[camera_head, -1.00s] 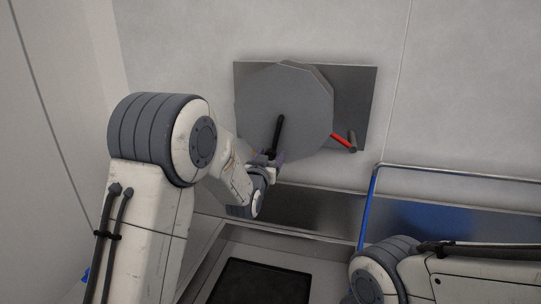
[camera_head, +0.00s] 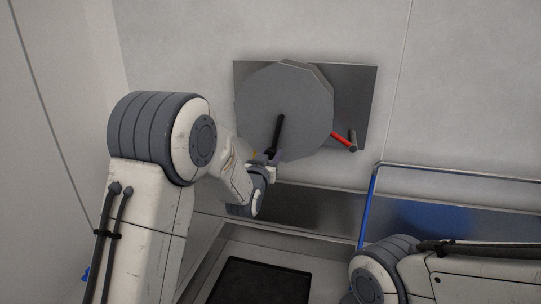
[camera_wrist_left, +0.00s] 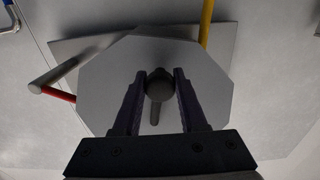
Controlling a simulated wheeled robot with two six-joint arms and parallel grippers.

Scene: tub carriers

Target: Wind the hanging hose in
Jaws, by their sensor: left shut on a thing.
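My left gripper (camera_head: 271,157) is at the crank's lower end, shut on the crank's dark handle (camera_wrist_left: 160,85), which sits between the two fingers in the left wrist view. A yellow hose (camera_wrist_left: 207,22) shows beside the reel in the left wrist view. In the head view the hose is mostly hidden behind my left arm. My right gripper is out of view; only its arm shows.
A red lever (camera_head: 342,141) with a grey bar stands at the reel's right. A metal rail with a blue post (camera_head: 367,210) is at the right. A black mat or tray (camera_head: 262,282) lies below. The wall above the rail is clear.

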